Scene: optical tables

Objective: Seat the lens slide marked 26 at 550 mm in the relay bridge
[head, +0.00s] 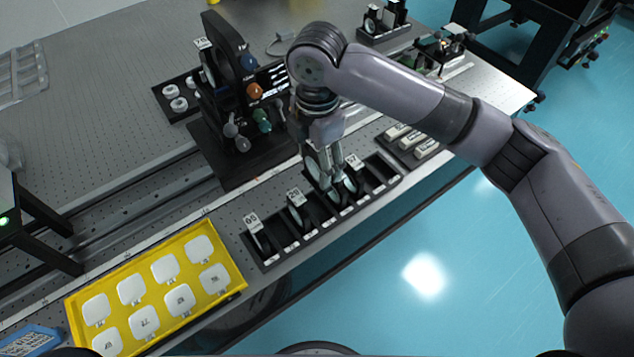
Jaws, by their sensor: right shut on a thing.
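My right gripper (338,187) points down over the black slide rack (272,262) near the table's front edge. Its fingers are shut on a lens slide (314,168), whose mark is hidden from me. I cannot tell whether the slide is clear of its slot. Other slides stand in the rack with small white number tags; the one at the left (254,238) and one in the middle (296,213) show, but their digits are hard to read. I cannot tell for certain which structure is the relay bridge. My left gripper is not in view.
A black upright mount (226,75) with coloured knobs stands behind the rack, close to my right wrist. A yellow tray (236,272) of white tagged pieces lies at front left. A black tray with white blocks (412,142) is right of the rack.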

